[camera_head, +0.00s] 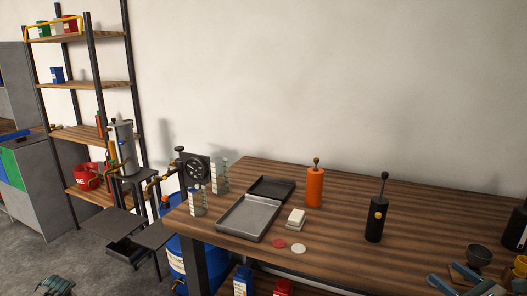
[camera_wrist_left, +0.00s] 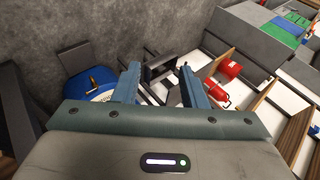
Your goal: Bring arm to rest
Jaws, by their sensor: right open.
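My right gripper (camera_head: 443,274) shows at the lower right of the head view, over the front right part of the wooden table (camera_head: 340,250). Its blue fingers are apart and nothing shows between them. My left gripper (camera_wrist_left: 159,84) fills the lower part of the left wrist view. Its two blue fingers are spread with nothing held between them, and the floor and shelving lie beyond.
An orange cylinder (camera_head: 314,188), a black cylinder (camera_head: 375,222), a grey tray (camera_head: 232,228) and a dark cup (camera_head: 478,254) stand on the table. A shelf rack (camera_head: 93,85) and a blue barrel (camera_head: 178,255) are at left.

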